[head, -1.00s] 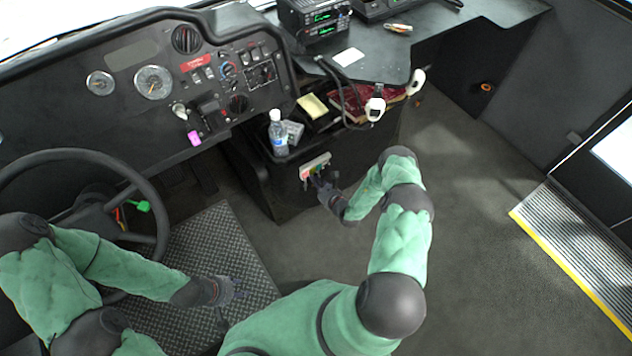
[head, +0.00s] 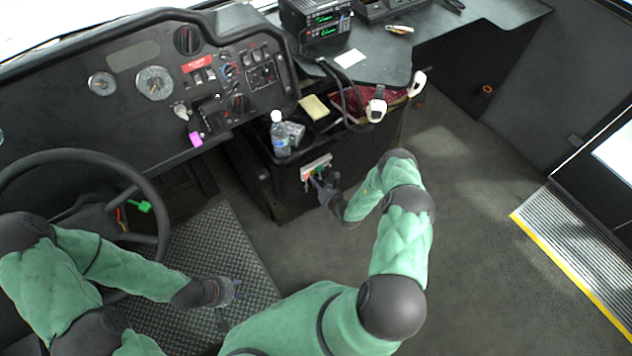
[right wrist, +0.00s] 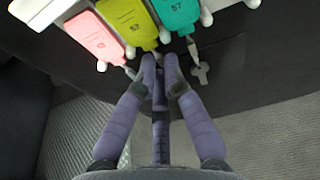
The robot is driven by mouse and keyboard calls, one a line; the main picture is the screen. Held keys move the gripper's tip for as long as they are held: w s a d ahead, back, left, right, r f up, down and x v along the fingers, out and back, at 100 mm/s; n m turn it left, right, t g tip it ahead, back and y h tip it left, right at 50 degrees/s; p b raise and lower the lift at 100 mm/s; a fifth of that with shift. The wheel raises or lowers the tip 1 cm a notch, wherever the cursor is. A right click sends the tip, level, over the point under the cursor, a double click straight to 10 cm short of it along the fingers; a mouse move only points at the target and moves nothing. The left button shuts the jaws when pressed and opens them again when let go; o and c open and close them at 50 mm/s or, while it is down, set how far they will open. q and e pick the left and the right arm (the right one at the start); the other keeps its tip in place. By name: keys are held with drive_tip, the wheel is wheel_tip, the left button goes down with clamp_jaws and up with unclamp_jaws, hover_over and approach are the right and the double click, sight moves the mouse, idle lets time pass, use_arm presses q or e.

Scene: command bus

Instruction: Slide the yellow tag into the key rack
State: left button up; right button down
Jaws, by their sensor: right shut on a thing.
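The key rack (head: 316,163) is a pale strip on the dark side of the console; its edge also shows at the top of the right wrist view (right wrist: 45,12). In that view the yellow tag (right wrist: 127,18) sits at the rack between a pink tag (right wrist: 97,38) and a teal tag (right wrist: 176,14). My right gripper (right wrist: 160,62) is shut at the lower end of the yellow tag, and its fingers hide what lies between them. It also shows just below the rack in the head view (head: 317,180). My left gripper (head: 236,292) is open and empty over the ribbed floor plate, away from the rack.
A water bottle (head: 279,134) and a yellow pad (head: 315,107) are in the console tray above the rack. The steering wheel (head: 160,205) is by my left arm. A small grey key (right wrist: 198,65) hangs below the teal tag. The floor right of my right arm is clear.

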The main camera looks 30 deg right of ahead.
drive_tip(key=c, duration=1.3)
unclamp_jaws()
drive_tip(key=shift+o, duration=0.2)
drive_tip(key=shift+s+d+p, duration=0.15)
drive_tip(key=shift+s+p, duration=0.3)
drive_tip(key=shift+s, duration=1)
drive_tip(key=s+p, duration=0.1)
drive_tip(key=s, duration=0.6)
drive_tip(key=shift+d, duration=0.25)
